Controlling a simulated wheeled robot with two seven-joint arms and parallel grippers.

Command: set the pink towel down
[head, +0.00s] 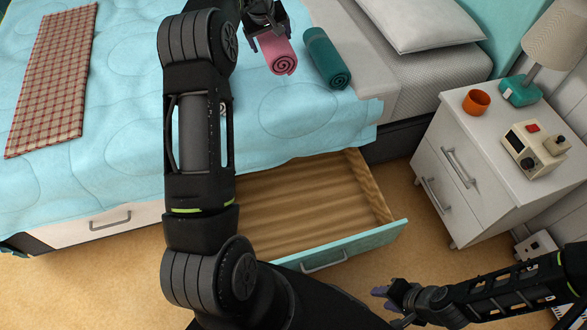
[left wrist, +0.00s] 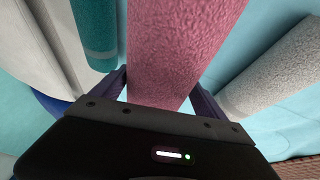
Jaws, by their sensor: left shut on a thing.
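The rolled pink towel (head: 280,57) is over the bed at the top of the head view, left of the teal towel. My left gripper (head: 264,32) is shut on it. In the left wrist view the pink towel (left wrist: 180,50) runs between the two fingers. I cannot tell whether its underside touches the bedspread (head: 120,90). My right gripper (head: 387,298) is low at the right of the head view, over the floor, away from the towels. Its finger opening is unclear.
A rolled teal towel (head: 326,58) lies just right of the pink one. A pale grey roll (left wrist: 275,72) lies on its other side, mostly hidden by my arm in the head view. An open drawer (head: 305,200) juts from the bed. A nightstand (head: 480,165) stands at right.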

